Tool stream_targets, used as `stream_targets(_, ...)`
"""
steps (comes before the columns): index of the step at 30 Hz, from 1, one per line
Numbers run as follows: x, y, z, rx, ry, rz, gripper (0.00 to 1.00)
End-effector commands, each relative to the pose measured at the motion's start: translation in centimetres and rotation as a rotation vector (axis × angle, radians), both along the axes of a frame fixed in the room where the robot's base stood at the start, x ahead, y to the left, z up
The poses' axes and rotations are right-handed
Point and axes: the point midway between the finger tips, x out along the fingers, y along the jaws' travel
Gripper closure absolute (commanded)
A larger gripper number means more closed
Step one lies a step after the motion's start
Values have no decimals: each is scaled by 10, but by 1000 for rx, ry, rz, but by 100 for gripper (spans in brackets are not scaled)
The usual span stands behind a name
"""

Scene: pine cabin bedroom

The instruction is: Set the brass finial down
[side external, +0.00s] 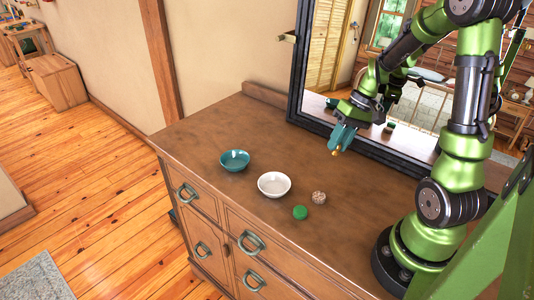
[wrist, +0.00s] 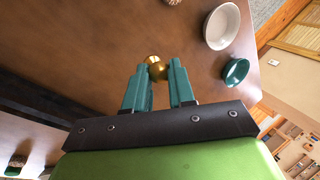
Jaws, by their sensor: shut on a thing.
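The brass finial (wrist: 157,68) is a small, shiny gold piece held between the fingertips of my gripper (wrist: 158,80) in the wrist view. My gripper is shut on it. In the side external view my gripper (side external: 336,147) points down over the back part of the dresser top, near the mirror. The finial (side external: 334,153) shows there as a small gold spot at the fingertips. It appears to be above the wood, but I cannot tell the exact gap. The fingers hide part of it.
On the dresser top (side external: 190,130) stand a teal bowl (side external: 234,161) and a white bowl (side external: 274,185). A green round object (side external: 300,213) and a speckled brown ball (side external: 319,198) lie nearby. A black-framed mirror (side external: 300,70) stands behind. The wood left of my gripper is clear.

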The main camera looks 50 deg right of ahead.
Motion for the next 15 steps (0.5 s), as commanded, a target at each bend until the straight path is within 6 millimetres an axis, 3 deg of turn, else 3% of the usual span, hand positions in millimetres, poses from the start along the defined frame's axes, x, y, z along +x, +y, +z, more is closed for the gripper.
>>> stream_targets(15, 0, 1, -69, 1, -4, 23, 100)
